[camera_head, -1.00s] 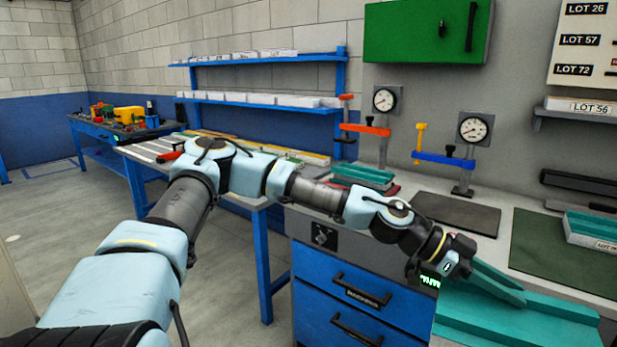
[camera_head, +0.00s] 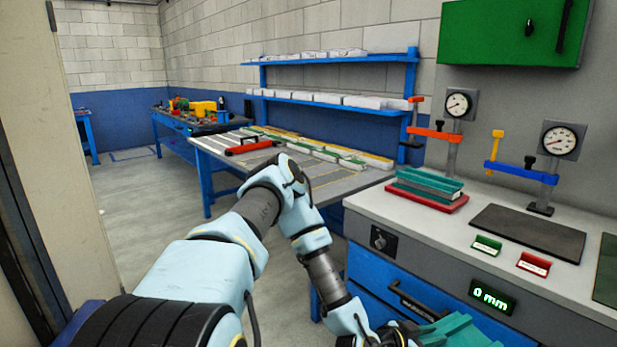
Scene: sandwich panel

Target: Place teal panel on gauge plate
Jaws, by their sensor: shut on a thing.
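A teal panel (camera_head: 458,331) shows at the bottom edge, partly cut off by the frame. My gripper (camera_head: 412,337) is at its left end, shut on it; the fingertips are mostly hidden or out of frame. The held panel is in front of the blue drawer unit, below the bench top. A dark flat plate (camera_head: 528,231) lies bare on the bench top beside the right dial gauge (camera_head: 560,141) with its blue arm. I cannot tell for sure which piece is the gauge plate. More teal pieces (camera_head: 430,183) lie stacked on a red base (camera_head: 428,199).
The left dial gauge (camera_head: 458,105) has an orange arm. A green tag (camera_head: 486,245) and a red tag (camera_head: 534,263) stand on the bench top's front part. A display (camera_head: 492,297) reads 0 mm. A table with strips (camera_head: 300,170) stands at the left. A green cabinet (camera_head: 510,32) hangs above.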

